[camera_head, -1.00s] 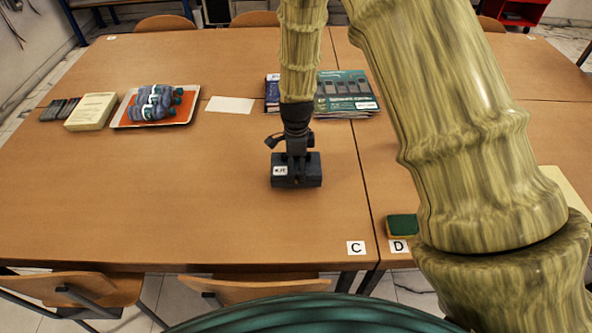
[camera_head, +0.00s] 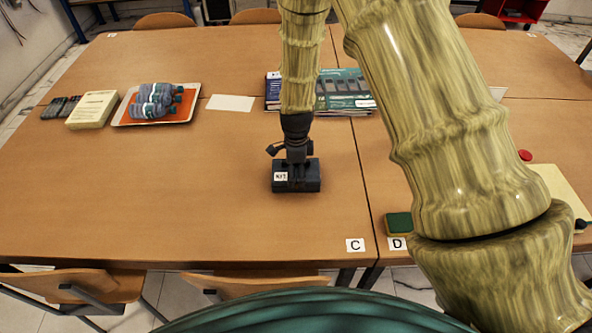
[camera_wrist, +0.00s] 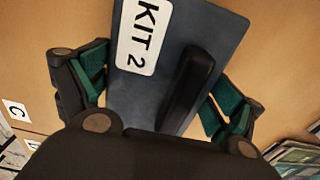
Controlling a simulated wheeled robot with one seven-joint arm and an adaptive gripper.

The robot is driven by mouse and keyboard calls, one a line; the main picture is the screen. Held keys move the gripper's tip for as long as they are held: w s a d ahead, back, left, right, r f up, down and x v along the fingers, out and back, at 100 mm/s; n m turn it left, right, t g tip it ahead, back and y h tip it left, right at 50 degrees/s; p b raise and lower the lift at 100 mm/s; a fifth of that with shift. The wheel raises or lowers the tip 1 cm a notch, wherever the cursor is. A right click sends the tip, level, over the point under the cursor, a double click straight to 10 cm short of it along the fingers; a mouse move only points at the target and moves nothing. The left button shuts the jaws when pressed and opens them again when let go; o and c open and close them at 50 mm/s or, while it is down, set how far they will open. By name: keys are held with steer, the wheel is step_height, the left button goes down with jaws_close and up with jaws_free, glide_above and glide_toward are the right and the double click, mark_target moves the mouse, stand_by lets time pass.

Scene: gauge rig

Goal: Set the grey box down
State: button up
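The grey box (camera_head: 305,176) is a dark block with a white label on its left part. It is over the table's left half in the head view, near the seam and behind the C marker. My gripper (camera_head: 297,158) is above it, pointing down, with its fingers at the box. In the wrist view the box (camera_wrist: 150,85) reads "KIT 2" and has a raised dark bar. The green finger pads lie against its two sides, so my gripper (camera_wrist: 158,92) is shut on it. I cannot tell whether its underside touches the table.
The table (camera_head: 180,210) is clear around the box. Cards C (camera_head: 355,245) and D (camera_head: 397,244) lie at the front edge, with a green-topped block (camera_head: 398,224) by D. A tray (camera_head: 188,119) with bottles, a cream block (camera_head: 92,110) and booklets (camera_head: 345,92) lie farther back.

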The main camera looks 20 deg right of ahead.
mark_target(296, 170)
steer(key=shift+r, duration=0.15)
step_height(296, 170, up, 12)
steer(key=b, duration=0.2)
stand_by(0.9)
steer(key=shift+r, duration=0.1)
